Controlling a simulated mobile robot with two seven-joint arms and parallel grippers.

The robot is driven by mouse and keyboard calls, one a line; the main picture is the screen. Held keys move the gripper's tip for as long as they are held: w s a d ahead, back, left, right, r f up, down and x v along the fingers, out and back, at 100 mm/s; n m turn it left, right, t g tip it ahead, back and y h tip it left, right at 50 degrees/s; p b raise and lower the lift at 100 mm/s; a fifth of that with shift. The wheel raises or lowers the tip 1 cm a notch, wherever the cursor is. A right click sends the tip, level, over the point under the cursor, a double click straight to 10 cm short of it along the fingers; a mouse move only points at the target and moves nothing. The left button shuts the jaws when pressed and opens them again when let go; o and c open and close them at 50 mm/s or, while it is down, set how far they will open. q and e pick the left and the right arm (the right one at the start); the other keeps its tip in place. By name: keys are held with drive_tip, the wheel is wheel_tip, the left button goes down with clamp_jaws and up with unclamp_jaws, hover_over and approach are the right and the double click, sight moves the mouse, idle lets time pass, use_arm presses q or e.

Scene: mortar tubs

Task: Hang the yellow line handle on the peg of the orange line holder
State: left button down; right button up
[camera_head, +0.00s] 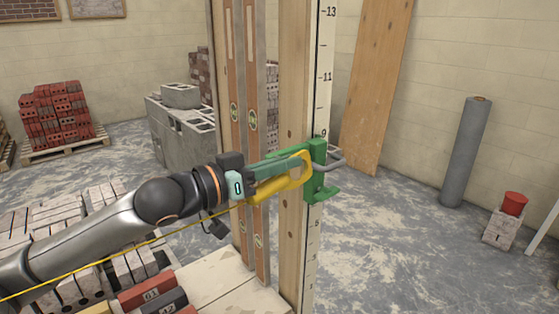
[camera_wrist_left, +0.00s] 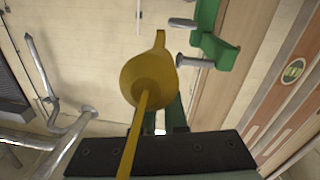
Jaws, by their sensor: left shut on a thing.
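My left gripper (camera_head: 292,167) is shut on the yellow line handle (camera_head: 280,185), out at the timber post. A taut yellow line (camera_head: 130,247) runs from the handle down to the left. In the left wrist view the handle (camera_wrist_left: 148,78) is seen nearly end-on, its line (camera_wrist_left: 135,138) coming towards the camera. A green line holder (camera_head: 318,172) is clamped on the post just beyond my fingertips; no orange holder shows. In the left wrist view the green holder (camera_wrist_left: 218,48) has grey metal pegs (camera_wrist_left: 190,62) beside the handle; contact cannot be told. My right gripper is out of view.
The timber post (camera_head: 293,110) carries a white measuring scale (camera_head: 324,60). Two spirit levels (camera_head: 245,120) stand left of it. Stacked bricks (camera_head: 60,115) and grey blocks (camera_head: 185,130) lie left. A grey roll (camera_head: 466,150) stands right; floor between is clear.

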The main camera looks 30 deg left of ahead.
use_arm(q)
drive_tip(key=shift+s+d+p, duration=0.1)
drive_tip(key=shift+s+d, duration=0.15)
drive_tip(key=shift+d, duration=0.4)
drive_tip(key=shift+s+d+p, duration=0.15)
drive_tip(key=shift+s+d, duration=0.15)
drive_tip(key=shift+d, duration=0.3)
drive_tip(key=shift+s+d+p, duration=0.1)
drive_tip(key=shift+s+d, duration=0.15)
drive_tip(key=shift+d, duration=0.4)
drive_tip(key=s+f+n+t+y, duration=0.1)
drive_tip(key=s+f+n+y, duration=0.1)
drive_tip(key=f, duration=0.8)
drive_tip(key=s+f+n+t+y, duration=0.1)
drive_tip(key=s+f+n+y, duration=0.2)
drive_tip(key=f, duration=0.7)
drive_tip(key=s+y, duration=0.2)
drive_tip(key=y, duration=0.1)
drive_tip(key=shift+d+f+n, duration=0.15)
drive_tip(key=shift+n, duration=0.15)
drive_tip(key=shift+s+y, duration=0.15)
drive_tip(key=shift+y, duration=0.15)
